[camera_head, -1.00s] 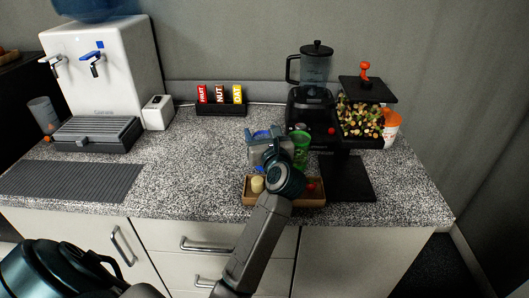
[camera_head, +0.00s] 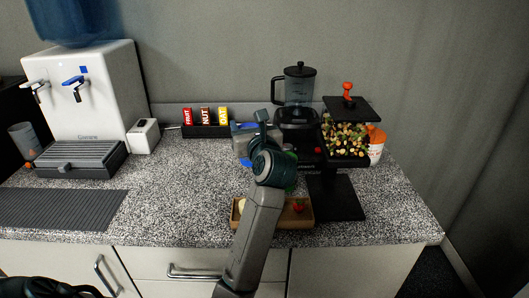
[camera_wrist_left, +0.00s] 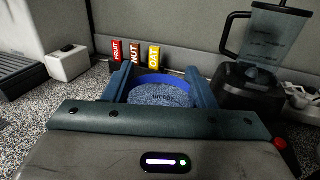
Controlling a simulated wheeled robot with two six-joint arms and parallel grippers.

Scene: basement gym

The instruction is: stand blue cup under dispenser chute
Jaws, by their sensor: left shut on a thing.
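My left gripper (camera_head: 252,135) is above the middle of the counter, left of the dispenser (camera_head: 346,134). In the left wrist view its two fingers (camera_wrist_left: 160,88) are shut on the blue cup, whose blue rim (camera_wrist_left: 160,79) shows between them. In the head view the wrist hides most of the cup. The dispenser has a clear bin of mixed nuts, a red knob and a black stand with a flat base plate (camera_head: 336,200). Its chute is hard to make out; no cup stands on the plate. My right gripper is not in view.
A wooden tray (camera_head: 300,216) with fruit lies near the front edge, partly behind my arm. Snack bars (camera_head: 206,117) and a water cooler (camera_head: 85,95) are left. The left-middle counter is clear.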

